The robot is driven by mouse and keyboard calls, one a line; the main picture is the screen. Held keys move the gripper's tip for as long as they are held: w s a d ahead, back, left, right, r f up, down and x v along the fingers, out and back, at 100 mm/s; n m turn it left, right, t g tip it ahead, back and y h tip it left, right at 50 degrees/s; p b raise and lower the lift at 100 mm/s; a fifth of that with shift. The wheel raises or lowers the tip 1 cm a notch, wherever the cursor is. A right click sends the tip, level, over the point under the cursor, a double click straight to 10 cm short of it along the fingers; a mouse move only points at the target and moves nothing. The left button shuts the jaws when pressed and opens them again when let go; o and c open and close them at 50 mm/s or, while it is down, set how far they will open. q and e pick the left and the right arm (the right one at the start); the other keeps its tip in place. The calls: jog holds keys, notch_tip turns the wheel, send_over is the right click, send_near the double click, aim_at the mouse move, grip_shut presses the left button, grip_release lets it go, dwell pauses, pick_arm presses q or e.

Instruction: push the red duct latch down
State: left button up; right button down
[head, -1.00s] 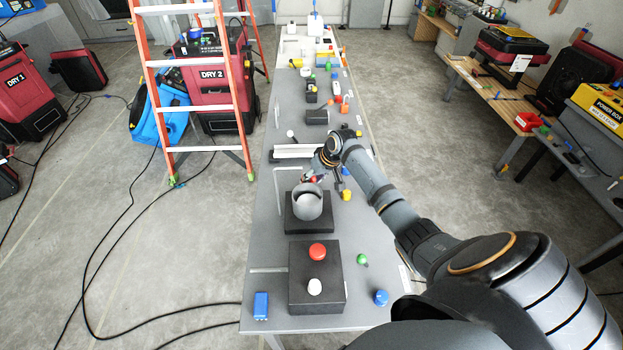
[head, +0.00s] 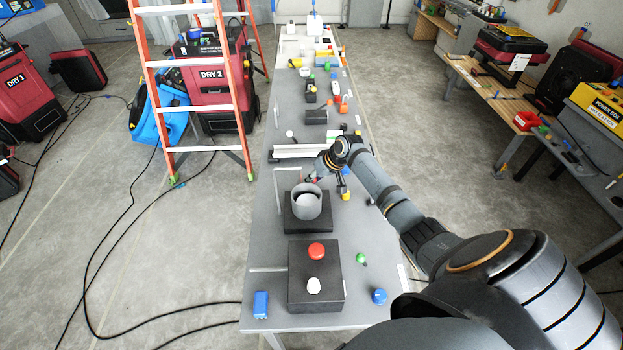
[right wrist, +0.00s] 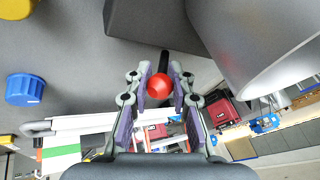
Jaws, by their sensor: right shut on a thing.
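The red latch knob (right wrist: 160,87) sits on a dark rod in the right wrist view, between the fingers of my right gripper (right wrist: 160,90). The purple finger pads are shut on it from both sides. In the head view my right gripper (head: 320,176) is beside the far right rim of the grey duct cylinder (head: 297,207), and the knob is mostly hidden there. The cylinder stands upright on a dark base and shows something pale inside. Its grey wall (right wrist: 265,45) fills the upper right of the wrist view. My left gripper is not in view.
A dark box (head: 300,290) with a red button (head: 317,251) and a white knob (head: 313,286) is nearer on the table. A blue cap (right wrist: 25,90) and a yellow cap (right wrist: 16,8) lie beside the gripper. A thin upright frame (head: 276,190) stands left of the cylinder.

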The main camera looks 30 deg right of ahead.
jog(key=shift+s+d+f, duration=0.1)
jog(key=shift+d, duration=0.1)
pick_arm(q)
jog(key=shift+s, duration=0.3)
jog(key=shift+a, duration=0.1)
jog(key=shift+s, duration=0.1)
pick_arm(e)
jog(key=c, duration=1.1)
grip_release()
jog(key=shift+c, duration=0.2)
jog(key=v, duration=1.2)
jog(key=shift+s+d, duration=0.2)
jog(key=shift+f, duration=0.2)
